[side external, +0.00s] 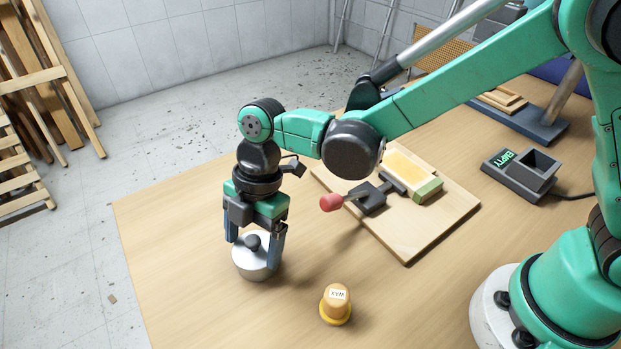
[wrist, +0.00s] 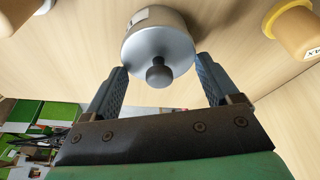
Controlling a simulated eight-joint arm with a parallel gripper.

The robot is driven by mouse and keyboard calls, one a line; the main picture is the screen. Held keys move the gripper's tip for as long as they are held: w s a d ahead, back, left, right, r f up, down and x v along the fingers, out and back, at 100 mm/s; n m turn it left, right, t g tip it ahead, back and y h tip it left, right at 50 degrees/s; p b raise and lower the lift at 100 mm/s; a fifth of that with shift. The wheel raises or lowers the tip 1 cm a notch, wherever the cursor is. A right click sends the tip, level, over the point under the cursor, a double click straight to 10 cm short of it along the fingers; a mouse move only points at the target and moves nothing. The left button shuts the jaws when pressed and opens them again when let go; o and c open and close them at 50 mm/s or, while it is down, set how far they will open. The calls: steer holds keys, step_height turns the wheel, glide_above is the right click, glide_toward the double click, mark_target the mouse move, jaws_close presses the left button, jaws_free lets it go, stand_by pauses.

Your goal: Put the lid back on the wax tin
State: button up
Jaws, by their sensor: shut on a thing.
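A silver round lid (side external: 246,255) with a dark knob sits between the fingers of my gripper (side external: 254,240) in the side view. My gripper points down and is shut on the lid, one finger on each side. In the wrist view the lid (wrist: 173,68) and its knob show between the fingertips (wrist: 160,75). A silver, tin-like body with a pale label patch (wrist: 141,16) shows directly beneath the lid; I cannot tell whether the lid is seated flat on it. A small amber pot (side external: 337,296) marked WAX stands apart, to the right; it also shows in the wrist view (wrist: 290,22).
A wooden board (side external: 430,225) behind and right carries a yellow-topped block (side external: 408,172) and a red-handled tool (side external: 331,202). A dark box reading EMPTY (side external: 520,172) stands farther right. The table's left edge is near my gripper. The front table area is mostly clear.

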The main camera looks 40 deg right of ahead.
stand_by(0.4)
steer(key=o, duration=1)
steer(key=shift+o, duration=0.2)
steer(key=shift+r, duration=3.5)
jaws_close()
steer(key=shift+f, duration=0.25)
steer(key=shift+f, duration=2.05)
